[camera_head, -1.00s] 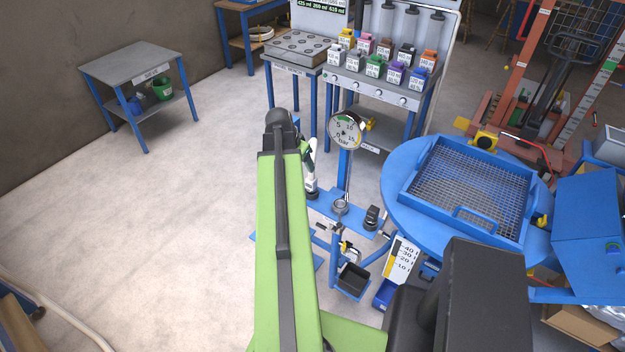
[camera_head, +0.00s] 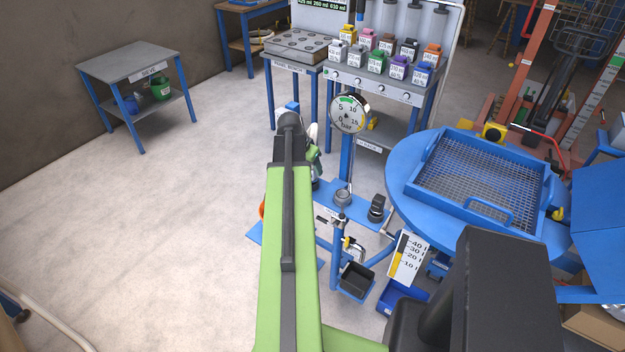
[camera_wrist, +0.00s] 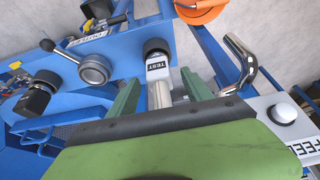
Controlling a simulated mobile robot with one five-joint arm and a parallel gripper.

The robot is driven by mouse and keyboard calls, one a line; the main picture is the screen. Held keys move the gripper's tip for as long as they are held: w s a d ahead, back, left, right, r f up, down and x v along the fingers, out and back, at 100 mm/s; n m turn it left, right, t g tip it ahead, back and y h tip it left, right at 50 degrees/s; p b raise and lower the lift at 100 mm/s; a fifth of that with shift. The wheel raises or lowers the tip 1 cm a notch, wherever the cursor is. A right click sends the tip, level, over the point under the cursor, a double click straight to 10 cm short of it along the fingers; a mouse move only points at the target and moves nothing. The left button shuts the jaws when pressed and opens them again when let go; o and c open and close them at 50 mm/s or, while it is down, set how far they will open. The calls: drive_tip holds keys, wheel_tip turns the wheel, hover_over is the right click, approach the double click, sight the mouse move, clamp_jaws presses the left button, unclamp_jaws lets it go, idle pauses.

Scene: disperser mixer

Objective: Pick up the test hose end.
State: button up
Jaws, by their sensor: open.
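The test hose end (camera_wrist: 157,66) shows in the wrist view as a pale metal piece with a white TEST label and a black round collar at its far end. It stands at the blue stand (camera_wrist: 185,30). My gripper (camera_wrist: 160,80) is open, with one green finger on each side of the metal part below the label. I cannot tell whether either finger touches it. In the head view my gripper (camera_head: 311,160) is beside the blue stand, partly hidden by my green arm. The hose end is mostly hidden there.
A metal ring fitting (camera_wrist: 92,69) and black knob (camera_wrist: 42,88) are left of the hose end. A bent metal pipe (camera_wrist: 241,62) is close on the right, and an orange disc (camera_wrist: 203,10) is above. A pressure gauge (camera_head: 348,115) rises from the stand.

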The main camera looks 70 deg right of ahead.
drive_tip(key=b+x, duration=0.4)
drive_tip(key=x, duration=0.1)
drive_tip(key=shift+s+d+f, duration=0.1)
drive_tip(key=shift+s+d, duration=0.05)
drive_tip(key=shift+d, duration=0.05)
drive_tip(key=shift+r, duration=0.2)
drive_tip(key=shift+c, duration=0.5)
clamp_jaws()
